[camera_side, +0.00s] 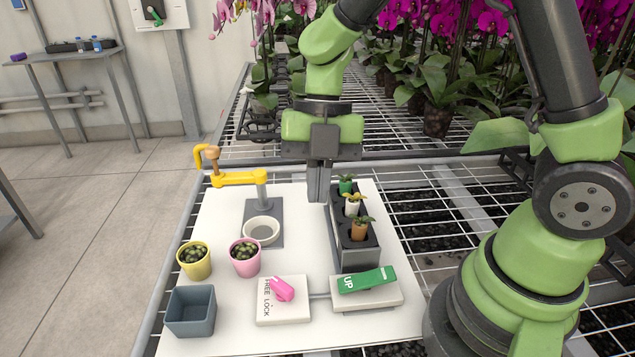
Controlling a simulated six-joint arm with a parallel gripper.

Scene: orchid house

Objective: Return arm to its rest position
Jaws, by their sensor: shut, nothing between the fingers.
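My gripper (319,182) hangs pointing down over the back of the white board (222,328). Its fingers are together with nothing visible between them. It is just left of the dark rack (358,259), which holds several small plants with green, white and brown bodies in a row. The fingertips look close to the rack's back left corner; whether they touch it I cannot tell. My green arm arches from its base at the right.
A yellow lever press (240,178) with a white bowl (262,230) stands left of my gripper. A yellow pot (195,267), a pink pot (245,264), a grey bin (190,317), a pink clip (281,290) and a green switch (366,280) sit in front. Orchids (440,60) crowd behind.

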